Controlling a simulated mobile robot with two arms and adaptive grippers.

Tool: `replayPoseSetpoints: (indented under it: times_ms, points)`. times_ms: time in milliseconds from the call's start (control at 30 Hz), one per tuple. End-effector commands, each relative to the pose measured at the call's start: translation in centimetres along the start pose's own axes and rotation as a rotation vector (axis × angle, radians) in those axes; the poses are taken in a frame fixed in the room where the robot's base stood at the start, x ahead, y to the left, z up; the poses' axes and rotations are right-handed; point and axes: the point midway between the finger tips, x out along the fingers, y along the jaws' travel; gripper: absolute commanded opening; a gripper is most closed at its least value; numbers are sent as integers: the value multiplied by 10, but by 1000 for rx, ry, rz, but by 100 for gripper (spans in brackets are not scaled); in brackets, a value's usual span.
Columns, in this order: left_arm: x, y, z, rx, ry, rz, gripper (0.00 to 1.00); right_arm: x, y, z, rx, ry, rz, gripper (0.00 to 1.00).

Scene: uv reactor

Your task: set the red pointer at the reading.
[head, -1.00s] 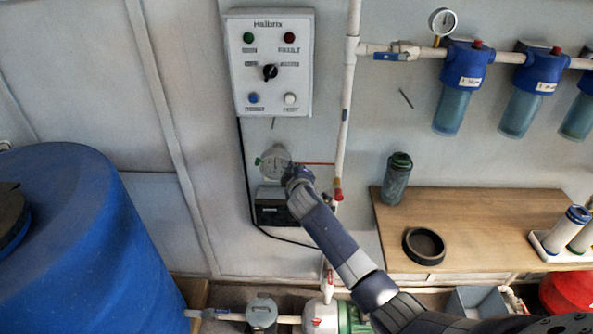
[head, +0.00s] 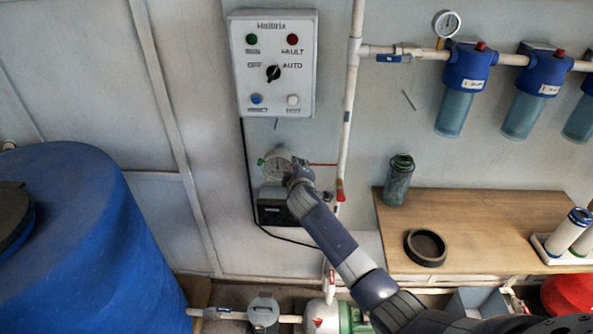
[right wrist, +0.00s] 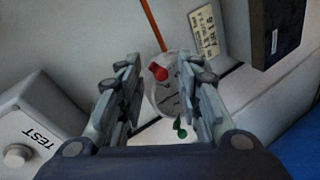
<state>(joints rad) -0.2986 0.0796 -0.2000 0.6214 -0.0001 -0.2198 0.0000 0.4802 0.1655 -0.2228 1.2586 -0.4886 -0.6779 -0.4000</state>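A round pale gauge (head: 275,163) is on the wall below the control box, its right side covered by my right gripper (head: 298,172). In the right wrist view the gauge face (right wrist: 168,100) lies between the fingers of my right gripper (right wrist: 163,78). A red knob (right wrist: 159,72) sits at the gauge's upper edge, between the fingertips with a gap on each side. The fingers are apart and nothing is gripped. The dial marks are too small to read. My left gripper is not in view.
A control box (head: 273,65) hangs above the gauge, and a dark box (head: 270,210) is below it. A thin red line (head: 322,164) runs from the gauge toward a vertical pipe (head: 348,110). A green piece (right wrist: 180,127) is at the gauge's edge. A blue tank (head: 90,240) stands left.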

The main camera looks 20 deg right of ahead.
Motion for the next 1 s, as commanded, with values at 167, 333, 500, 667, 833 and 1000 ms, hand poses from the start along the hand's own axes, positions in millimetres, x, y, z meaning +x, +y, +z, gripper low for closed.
replayPoseSetpoints:
  times_ms: [167, 333, 500, 667, 833, 1000]
  points:
    - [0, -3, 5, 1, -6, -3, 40, -2, 0, 0, 0, 1, 0, 32]
    - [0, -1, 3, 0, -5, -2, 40, -14, -1, 0, 0, 2, 0, 32]
    - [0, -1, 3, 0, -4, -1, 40, -39, -1, 0, 0, 2, 0, 32]
    - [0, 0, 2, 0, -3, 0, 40, -66, -1, 0, 0, 3, 0, 32]
    - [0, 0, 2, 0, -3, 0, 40, -93, -1, 0, 0, 2, 0, 32]
    - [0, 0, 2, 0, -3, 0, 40, -112, 0, 0, -1, 1, 0, 32]
